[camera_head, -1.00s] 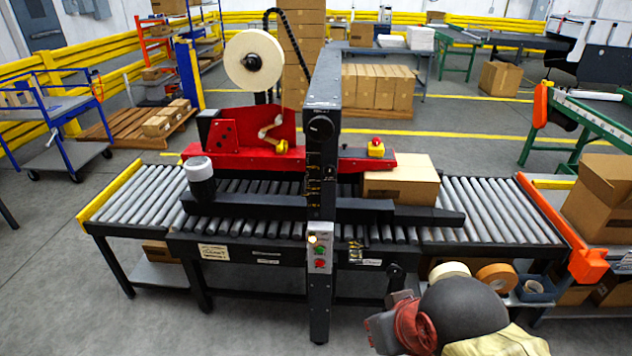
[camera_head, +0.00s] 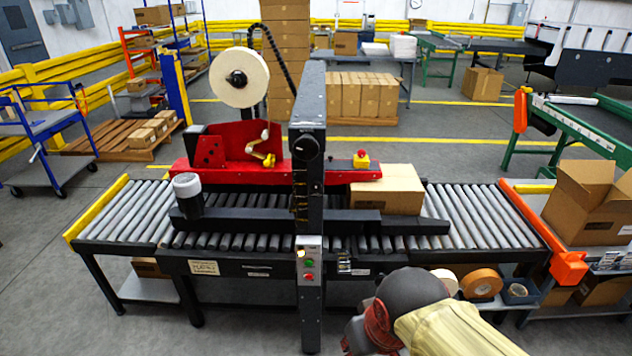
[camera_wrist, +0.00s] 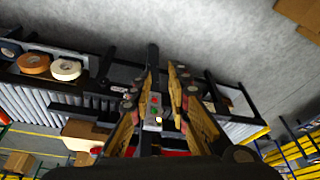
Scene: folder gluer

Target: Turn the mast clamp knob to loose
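The mast (camera_head: 309,220) is a dark upright post in front of the roller conveyor in the head view. A round black knob (camera_head: 305,147) sits on its upper front face; its loose or tight setting cannot be read. My arm enters at the bottom right of the head view, low and well below this knob; its fingers are not clear there. In the wrist view, my gripper (camera_wrist: 163,75) is open and empty, its two fingers apart. The mast's button panel (camera_wrist: 155,104) shows between them, farther off. The knob cannot be made out in the wrist view.
The red taping head (camera_head: 235,148) with a tape roll (camera_head: 239,77) is behind the mast. A carton (camera_head: 387,190) lies on the conveyor to the right. Tape rolls (camera_head: 482,283) stand on a low shelf near my arm. Floor at the front left is clear.

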